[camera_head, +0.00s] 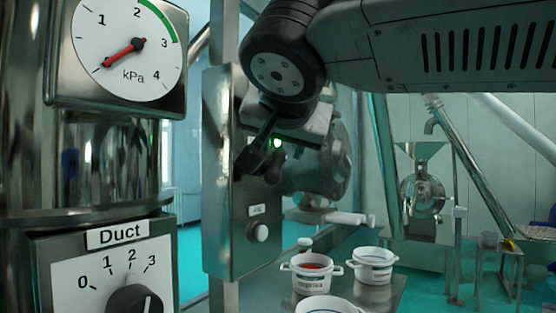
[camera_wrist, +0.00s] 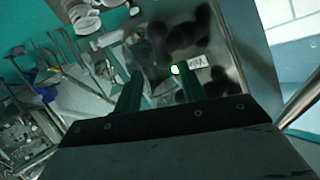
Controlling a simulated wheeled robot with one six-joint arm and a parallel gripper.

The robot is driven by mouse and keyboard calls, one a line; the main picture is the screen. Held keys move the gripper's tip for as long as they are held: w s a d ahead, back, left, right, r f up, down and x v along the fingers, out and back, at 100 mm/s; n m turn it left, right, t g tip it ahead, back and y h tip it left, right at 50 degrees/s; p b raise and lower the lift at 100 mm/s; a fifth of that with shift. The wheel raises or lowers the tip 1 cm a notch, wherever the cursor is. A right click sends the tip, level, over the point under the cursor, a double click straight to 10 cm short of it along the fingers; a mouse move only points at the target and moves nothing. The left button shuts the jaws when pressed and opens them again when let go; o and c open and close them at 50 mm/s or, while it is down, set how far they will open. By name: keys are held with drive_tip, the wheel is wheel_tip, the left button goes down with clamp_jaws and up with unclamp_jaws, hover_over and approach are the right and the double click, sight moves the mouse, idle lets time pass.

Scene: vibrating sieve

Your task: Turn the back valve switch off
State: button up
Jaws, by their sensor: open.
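A steel control panel (camera_head: 220,180) stands upright at the centre of the head view, and its face fills the upper middle of the wrist view (camera_wrist: 225,75). A lit green lamp (camera_head: 277,143) with a white label beside it shows on it, also in the wrist view (camera_wrist: 175,70). My gripper (camera_head: 258,155) is close to the panel's upper part. In the wrist view its two fingers (camera_wrist: 158,85) are apart with nothing clearly held, near the lamp. Dark shapes on the panel are blurred. I cannot make out the back valve switch; my gripper covers part of the panel.
A gauge (camera_head: 125,50) and a "Duct" dial (camera_head: 133,300) stand at the left. White tubs (camera_head: 312,273) are on a bench below. Steel machinery (camera_head: 422,190) stands at the back right.

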sight(279, 157)
drive_tip(key=shift+w+a, duration=0.2)
drive_tip(key=shift+w, duration=0.1)
drive_tip(key=x, duration=0.7)
clamp_jaws()
